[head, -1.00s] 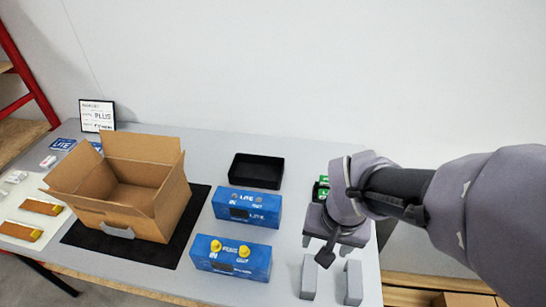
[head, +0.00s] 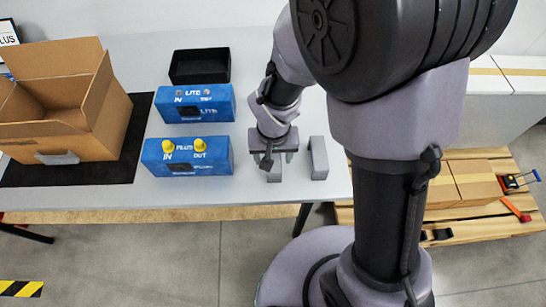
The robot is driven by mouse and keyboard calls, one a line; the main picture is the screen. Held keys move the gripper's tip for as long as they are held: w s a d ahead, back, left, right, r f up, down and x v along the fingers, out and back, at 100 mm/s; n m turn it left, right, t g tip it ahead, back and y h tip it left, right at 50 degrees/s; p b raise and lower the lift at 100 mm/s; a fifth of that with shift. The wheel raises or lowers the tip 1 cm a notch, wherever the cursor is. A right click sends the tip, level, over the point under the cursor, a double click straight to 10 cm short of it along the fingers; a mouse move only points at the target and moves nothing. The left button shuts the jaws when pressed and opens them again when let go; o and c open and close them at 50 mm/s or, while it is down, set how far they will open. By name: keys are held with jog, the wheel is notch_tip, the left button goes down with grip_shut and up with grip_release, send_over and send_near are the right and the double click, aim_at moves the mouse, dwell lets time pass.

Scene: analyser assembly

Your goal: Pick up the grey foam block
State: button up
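Two grey foam blocks lie near the front edge of the table. The right grey foam block (head: 318,158) is in full view. The left grey foam block (head: 275,174) is partly hidden under my gripper (head: 273,158). My gripper points down over the back part of the left block. Its fingers look spread apart, with a gap between them. I cannot tell whether they touch the block.
Two blue analyser boxes, PLUS (head: 187,157) and LITE (head: 197,103), stand left of my gripper. A black tray (head: 200,66) is behind them. An open cardboard box (head: 100,108) stands on a black mat (head: 128,166). Tools lie on a wooden surface (head: 478,227) at right.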

jog(key=shift+w+f, duration=0.1)
jog(key=shift+f, duration=0.15)
grip_shut()
